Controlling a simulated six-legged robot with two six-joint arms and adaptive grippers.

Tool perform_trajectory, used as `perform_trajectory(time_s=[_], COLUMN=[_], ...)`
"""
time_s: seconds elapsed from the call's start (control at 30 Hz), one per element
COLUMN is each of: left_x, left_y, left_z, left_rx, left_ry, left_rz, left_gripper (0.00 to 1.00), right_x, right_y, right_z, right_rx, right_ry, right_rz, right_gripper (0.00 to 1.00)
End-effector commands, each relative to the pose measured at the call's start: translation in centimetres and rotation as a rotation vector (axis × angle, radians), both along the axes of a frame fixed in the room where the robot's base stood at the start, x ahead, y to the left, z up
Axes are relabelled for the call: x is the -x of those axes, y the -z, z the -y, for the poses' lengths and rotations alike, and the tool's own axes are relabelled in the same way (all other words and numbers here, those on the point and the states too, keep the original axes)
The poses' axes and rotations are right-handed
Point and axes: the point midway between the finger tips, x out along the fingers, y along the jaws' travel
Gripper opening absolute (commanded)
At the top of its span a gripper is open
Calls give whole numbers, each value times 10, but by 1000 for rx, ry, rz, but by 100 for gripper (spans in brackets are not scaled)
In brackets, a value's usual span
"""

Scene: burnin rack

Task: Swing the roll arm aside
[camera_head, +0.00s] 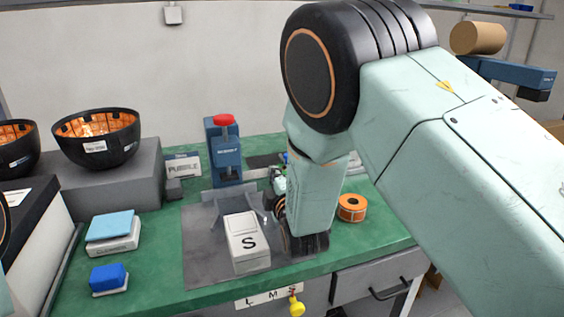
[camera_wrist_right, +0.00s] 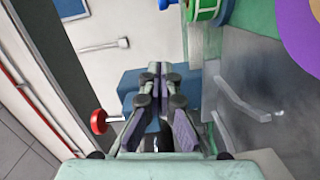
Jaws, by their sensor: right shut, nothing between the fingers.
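A blue arm (camera_head: 510,75) with a brown roll (camera_head: 478,38) on it stands at the upper right in the head view, partly behind my right arm. I cannot see its base. My right gripper (camera_head: 277,190) is low over the green bench, left of my right forearm and well away from the blue arm. It is mostly hidden there. In the wrist view my right gripper (camera_wrist_right: 158,70) is shut and empty, with the blue device (camera_wrist_right: 126,84) and its red knob (camera_wrist_right: 98,121) beyond its fingers. My left gripper is out of view.
The same blue device (camera_head: 224,152) stands at the back of the green bench (camera_head: 160,250). A white box marked S (camera_head: 247,243) sits on a grey mat. An orange roll (camera_head: 352,208) lies right of my forearm. Black bowls (camera_head: 97,137) are at the left.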

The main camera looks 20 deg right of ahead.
Motion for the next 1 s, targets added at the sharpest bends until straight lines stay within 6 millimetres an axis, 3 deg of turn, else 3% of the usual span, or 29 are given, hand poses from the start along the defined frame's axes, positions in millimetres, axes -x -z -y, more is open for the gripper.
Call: perform_trajectory(time_s=[0.5, 0.7, 1.0], left_x=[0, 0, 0], left_y=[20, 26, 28], left_z=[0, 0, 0], left_rx=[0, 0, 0], left_ry=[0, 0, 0], left_rz=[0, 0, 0], left_gripper=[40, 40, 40], right_x=[-81, -85, -87], right_y=[5, 10, 11], right_z=[5, 32, 43], right_rx=[-1, -1, 1], right_ry=[0, 2, -1], right_rz=[1, 0, -1], right_gripper=[0, 0, 0])
